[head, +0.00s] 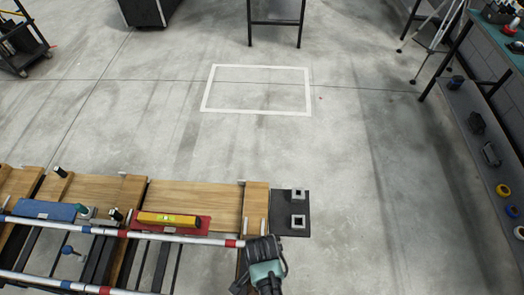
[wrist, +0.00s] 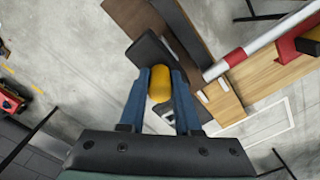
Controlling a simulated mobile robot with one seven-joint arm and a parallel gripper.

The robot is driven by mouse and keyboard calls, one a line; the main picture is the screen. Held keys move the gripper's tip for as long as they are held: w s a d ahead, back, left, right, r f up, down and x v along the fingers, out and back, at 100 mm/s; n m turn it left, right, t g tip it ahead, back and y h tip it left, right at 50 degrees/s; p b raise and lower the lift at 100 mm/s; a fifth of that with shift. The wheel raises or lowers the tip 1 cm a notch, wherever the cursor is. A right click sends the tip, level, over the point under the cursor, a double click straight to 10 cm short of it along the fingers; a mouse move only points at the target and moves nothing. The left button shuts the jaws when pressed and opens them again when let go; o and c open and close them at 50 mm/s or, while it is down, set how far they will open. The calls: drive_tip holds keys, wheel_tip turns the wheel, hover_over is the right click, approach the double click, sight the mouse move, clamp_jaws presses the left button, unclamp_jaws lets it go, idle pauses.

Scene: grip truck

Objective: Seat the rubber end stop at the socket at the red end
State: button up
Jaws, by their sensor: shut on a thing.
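My gripper (wrist: 160,76) is shut on a rounded yellow piece, which I take to be the rubber end stop (wrist: 159,87), between its two blue fingers in the wrist view. In the head view my gripper (head: 264,248) is at the lower middle, by the right end of the wooden rack; the held piece is hidden there. A white rail (head: 175,237) with red and blue bands ends at a red band (head: 234,243) just left of my gripper. In the wrist view this red band (wrist: 236,57) lies right of the held piece, apart from it. The socket opening cannot be made out.
A black plate (head: 291,231) with two grey square pieces (head: 298,195) sits at the rack's right end. A yellow level (head: 168,218) on a red tray and a blue tray (head: 45,210) lie behind the rail. A shelf (head: 475,130) stands far right. The middle floor is clear.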

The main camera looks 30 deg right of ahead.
drive_tip(key=o, duration=1)
drive_tip(key=shift+o, duration=0.2)
wheel_tip(320, 180, up, 13)
idle(0.4)
